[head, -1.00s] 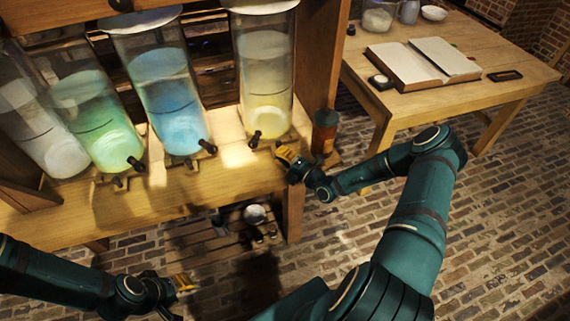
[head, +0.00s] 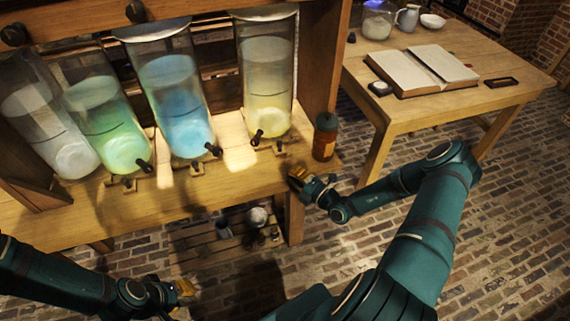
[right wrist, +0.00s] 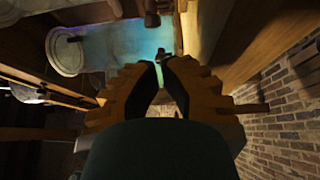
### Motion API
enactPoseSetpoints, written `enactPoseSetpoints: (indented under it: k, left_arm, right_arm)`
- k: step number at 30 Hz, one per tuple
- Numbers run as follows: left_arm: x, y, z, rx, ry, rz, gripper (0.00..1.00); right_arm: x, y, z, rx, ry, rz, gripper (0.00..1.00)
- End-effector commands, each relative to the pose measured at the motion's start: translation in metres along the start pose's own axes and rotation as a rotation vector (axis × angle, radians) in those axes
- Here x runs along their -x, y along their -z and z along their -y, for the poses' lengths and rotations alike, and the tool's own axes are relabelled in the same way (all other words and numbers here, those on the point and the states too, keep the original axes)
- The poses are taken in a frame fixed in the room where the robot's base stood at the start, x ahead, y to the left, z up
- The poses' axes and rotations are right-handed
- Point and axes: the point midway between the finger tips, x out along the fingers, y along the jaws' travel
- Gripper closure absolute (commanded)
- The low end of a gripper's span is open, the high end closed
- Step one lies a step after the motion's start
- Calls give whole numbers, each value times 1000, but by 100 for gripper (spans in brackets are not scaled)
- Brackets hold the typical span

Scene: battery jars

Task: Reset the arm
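My right arm reaches in from the lower right of the head view. Its gripper (head: 300,176) is at the front edge of the wooden bench (head: 225,180), below the amber bottle and right of the yellow jar (head: 266,85). In the right wrist view, the orange-padded fingers (right wrist: 160,72) stand a little apart with nothing between them. My left gripper (head: 184,288) hangs low at the lower left, over the floor and away from the bench. It looks empty, but its finger gap is too small to judge.
Blue (head: 175,95), green (head: 108,120) and clear (head: 48,125) jars with taps stand left of the yellow jar. An amber bottle (head: 325,138) stands at the bench's right end. A table (head: 440,106) with an open book (head: 422,70) is at right. Brick floor between is clear.

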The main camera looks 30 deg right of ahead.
Motion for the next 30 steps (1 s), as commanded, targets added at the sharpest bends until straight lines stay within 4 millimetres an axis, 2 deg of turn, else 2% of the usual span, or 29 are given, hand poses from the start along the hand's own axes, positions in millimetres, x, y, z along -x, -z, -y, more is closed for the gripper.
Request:
enactPoseSetpoints:
  k: [3, 9, 19, 22, 23, 26, 29, 30]
  left_arm:
    - [4, 0, -2, -2, -1, 2, 69]
    - [7, -1, -3, -1, -1, 4, 69]
    - [7, -1, -3, -1, -1, 5, 69]
    - [7, -1, -3, -1, -1, 5, 69]
    - [7, -1, -3, -1, -1, 5, 69]
    - [7, -1, -3, -1, -1, 5, 69]
    - [7, -1, -3, -1, -1, 4, 69]
    - [7, -1, -3, -1, -1, 4, 69]
  right_arm:
    - [24, 0, -1, -1, 2, 1, 100]
    - [50, 0, 0, -2, 0, 1, 100]
    - [59, 1, 0, -1, 0, -2, 100]
    - [54, 11, -1, 20, 7, -42, 100]
    - [52, 18, -1, 34, 11, -72, 100]
    - [41, 60, -4, 126, 34, -238, 100]
    - [36, 123, -6, 300, 47, -508, 100]
    - [40, 152, -6, 394, 44, -637, 100]
